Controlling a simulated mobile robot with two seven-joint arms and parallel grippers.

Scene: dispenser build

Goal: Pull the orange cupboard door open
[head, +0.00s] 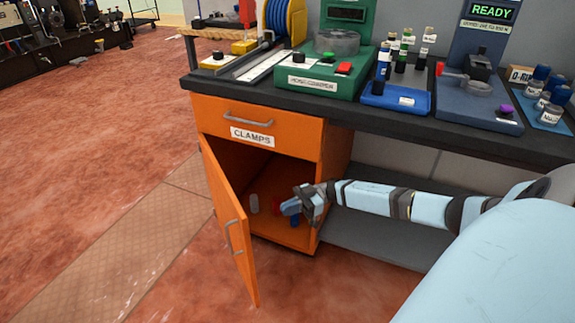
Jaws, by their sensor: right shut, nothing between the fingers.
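The orange cupboard door (228,225) stands swung wide open on its left side, its grey bar handle (233,237) facing outward to the left. The orange cupboard (313,160) is under the bench, with its inside showing. My right gripper (297,205) is at the right part of the cupboard opening, apart from the door and its handle. It is shut and empty; its fingertips are small and hard to make out. My left gripper is not in view.
A closed drawer labelled CLAMPS (252,135) is above the opening. The dark benchtop (440,130) carries a green machine (318,85) and bottles. Floor to the left is clear.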

